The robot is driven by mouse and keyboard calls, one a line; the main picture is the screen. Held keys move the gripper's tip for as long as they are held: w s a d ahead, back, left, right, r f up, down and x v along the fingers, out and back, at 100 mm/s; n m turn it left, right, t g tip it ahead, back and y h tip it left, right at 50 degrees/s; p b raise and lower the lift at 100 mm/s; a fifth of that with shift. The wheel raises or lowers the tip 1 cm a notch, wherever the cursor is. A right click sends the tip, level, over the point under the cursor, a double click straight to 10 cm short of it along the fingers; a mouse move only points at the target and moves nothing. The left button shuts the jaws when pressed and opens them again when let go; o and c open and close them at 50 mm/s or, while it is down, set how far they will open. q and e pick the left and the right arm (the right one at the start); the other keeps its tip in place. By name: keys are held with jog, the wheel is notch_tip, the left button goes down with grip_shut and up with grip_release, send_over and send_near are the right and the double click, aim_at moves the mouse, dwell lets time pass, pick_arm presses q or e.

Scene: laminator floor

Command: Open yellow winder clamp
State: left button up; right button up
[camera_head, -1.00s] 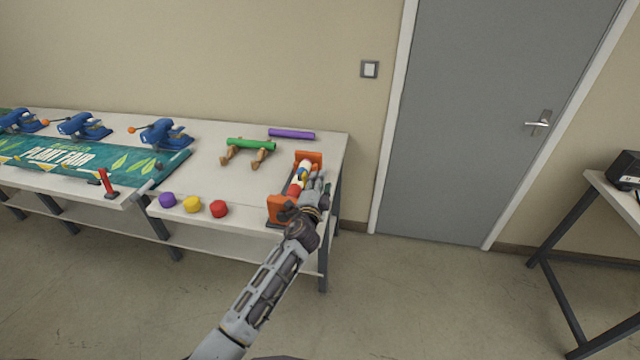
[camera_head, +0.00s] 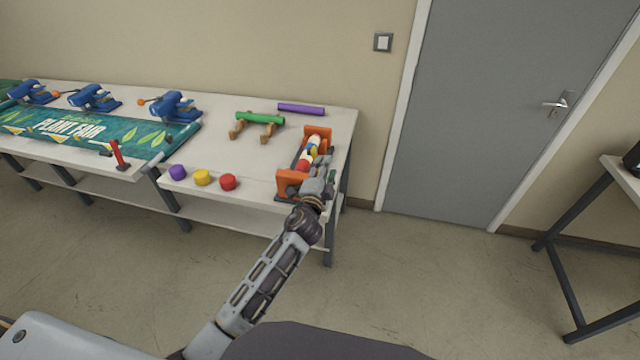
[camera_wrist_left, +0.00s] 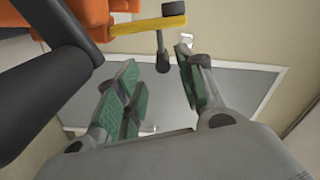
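The winder stands at the right end of the table, with an orange end bracket (camera_head: 291,182) at the front, another at the back and red, white, yellow and blue parts between them. In the left wrist view, a yellow bar (camera_wrist_left: 148,26) with a dark knob and a dark pin sticks out from the orange bracket (camera_wrist_left: 95,12); it looks like the yellow clamp. My left gripper (camera_head: 322,174) is at the winder's right side. My right gripper is not in view.
Purple (camera_head: 178,172), yellow (camera_head: 202,177) and red (camera_head: 228,182) round pieces lie along the front edge of the table (camera_head: 225,155). A green roll (camera_head: 260,118) rests on wooden supports, with a purple roll (camera_head: 300,109) behind. The floor before the door (camera_head: 490,110) is clear.

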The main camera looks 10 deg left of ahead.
pick_arm(q)
jog(key=s, duration=0.6)
dwell(0.3)
jog(key=shift+s, duration=0.2)
dwell(0.5)
